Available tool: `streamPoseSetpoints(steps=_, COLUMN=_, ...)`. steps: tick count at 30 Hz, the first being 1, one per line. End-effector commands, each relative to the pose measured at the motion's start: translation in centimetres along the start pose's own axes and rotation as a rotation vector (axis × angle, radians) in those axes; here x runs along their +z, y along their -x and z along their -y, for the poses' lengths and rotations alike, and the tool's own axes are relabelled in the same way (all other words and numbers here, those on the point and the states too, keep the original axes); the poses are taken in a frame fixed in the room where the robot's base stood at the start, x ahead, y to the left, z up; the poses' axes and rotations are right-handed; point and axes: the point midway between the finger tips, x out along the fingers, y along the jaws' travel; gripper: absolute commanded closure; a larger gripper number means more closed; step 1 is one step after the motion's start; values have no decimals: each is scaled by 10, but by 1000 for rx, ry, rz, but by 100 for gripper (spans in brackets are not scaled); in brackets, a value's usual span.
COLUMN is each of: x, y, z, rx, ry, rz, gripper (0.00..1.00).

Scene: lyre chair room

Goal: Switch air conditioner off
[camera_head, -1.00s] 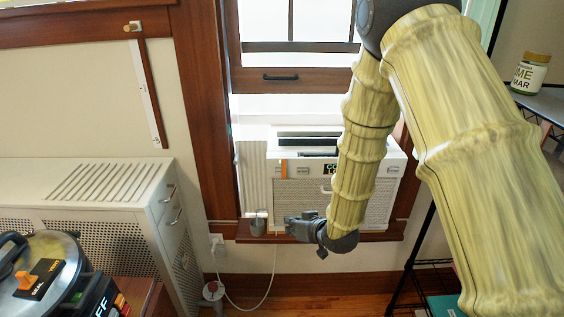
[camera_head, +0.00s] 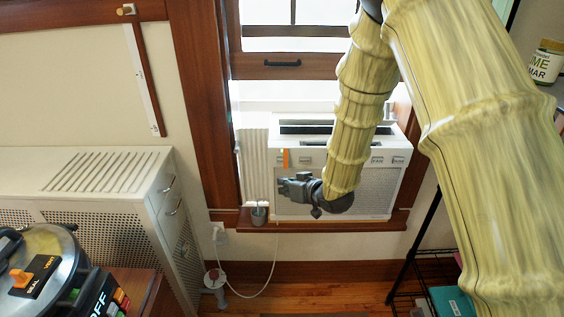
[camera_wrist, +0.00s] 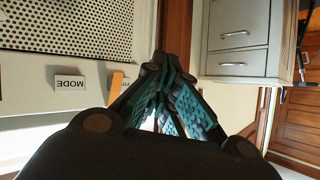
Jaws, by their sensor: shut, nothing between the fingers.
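The white air conditioner (camera_head: 378,190) sits in the window, with a row of small buttons along its upper front. An orange strip (camera_head: 285,158) marks the left part of that row. My gripper (camera_head: 279,187) is shut and empty, in front of the unit's left side and below the strip in the picture. My forearm hides the middle of the panel. The wrist view shows my shut fingers (camera_wrist: 164,58) beside the orange strip (camera_wrist: 117,84), a MODE button (camera_wrist: 69,83) and the perforated grille (camera_wrist: 70,24). I cannot tell whether the fingers touch the panel.
A grey cup (camera_head: 258,215) stands on the wooden sill just left of the unit. A white cabinet (camera_head: 100,180) and a pressure cooker (camera_head: 45,265) are at left. A dark shelf with a jar (camera_head: 545,62) is at right. Floor shows below the sill.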

Motion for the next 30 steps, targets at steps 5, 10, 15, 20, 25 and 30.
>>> streamPoseSetpoints(steps=5, x=-10, y=-15, z=-10, rx=0, ry=3, rz=0, gripper=100)
streamPoseSetpoints(steps=10, x=-20, y=-28, z=-19, rx=-1, ry=4, rz=1, gripper=100)
streamPoseSetpoints(steps=15, x=-29, y=-40, z=-27, rx=-2, ry=0, rz=0, gripper=100)
streamPoseSetpoints(steps=20, x=-35, y=-48, z=-33, rx=-2, ry=2, rz=1, gripper=100)
streamPoseSetpoints(steps=25, x=-37, y=-51, z=-35, rx=-2, ry=2, rz=1, gripper=100)
streamPoseSetpoints(steps=30, x=-37, y=-52, z=-36, rx=-1, ry=2, rz=2, gripper=100)
